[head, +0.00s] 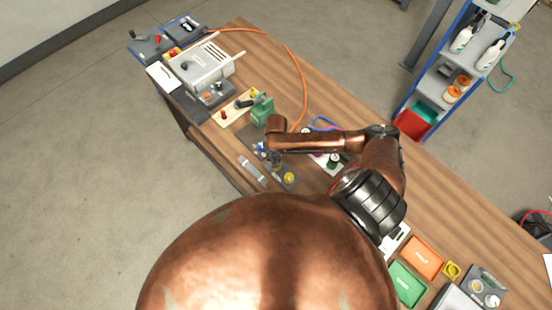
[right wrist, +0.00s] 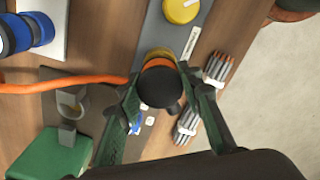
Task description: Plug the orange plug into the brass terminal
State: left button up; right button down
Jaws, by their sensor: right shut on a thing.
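My right gripper (right wrist: 160,78) is shut around a dark, round-ended plug body with an orange band, the orange plug (right wrist: 158,64), in the right wrist view. An orange cable (right wrist: 60,86) runs to it from the left. A yellowish, brass-like rim (right wrist: 156,52) shows just beyond the orange band, over the grey plate (right wrist: 169,30); it may be the brass terminal. The plug hides most of it, so I cannot tell how far they are engaged. In the head view my right gripper (head: 276,160) points down at the plate, and my arm hides the plug. My left gripper is not in view.
A yellow knob (right wrist: 181,9) sits on the plate beyond the plug. Bundles of grey rods (right wrist: 217,68) lie to its right. A green block (right wrist: 50,155) stands at lower left. In the head view the orange cable (head: 290,58) crosses the wooden table from a grey device (head: 201,64).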

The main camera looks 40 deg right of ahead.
jog(key=shift+f+b, duration=0.35)
jog(key=shift+f, duration=0.9)
jog(key=c, duration=1.3)
grip_release()
jog(key=shift+o, duration=0.2)
notch_tip(320, 180, up, 12)
